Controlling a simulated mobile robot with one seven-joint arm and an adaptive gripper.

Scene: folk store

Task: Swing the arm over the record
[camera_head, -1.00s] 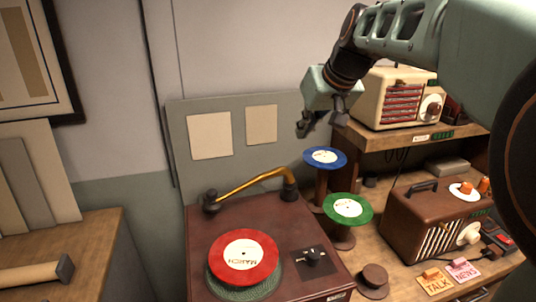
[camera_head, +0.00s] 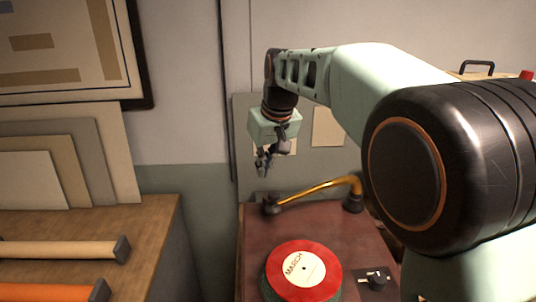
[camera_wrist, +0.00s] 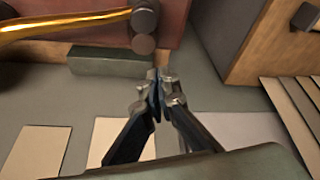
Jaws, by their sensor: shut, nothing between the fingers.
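The red record (camera_head: 303,270) with a cream MARCH label lies on the turntable of a brown player (camera_head: 255,229). The golden arm (camera_head: 318,188) of the player runs along its back edge, from a dark pivot at the right to a dark head (camera_head: 271,204) at the left; it is beside the record, not over it. In the wrist view the golden arm (camera_wrist: 60,24) and its dark head (camera_wrist: 145,17) show at the top. My gripper (camera_head: 263,172) is shut and empty, above and behind the head, apart from it. It also shows in the wrist view (camera_wrist: 160,76).
A knob plate (camera_head: 375,280) sits on the player's right front. A wooden counter (camera_head: 150,222) with rolls stands at the left, and a panel with pale sheets (camera_head: 327,127) is behind the player. My arm hides the shelves at the right.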

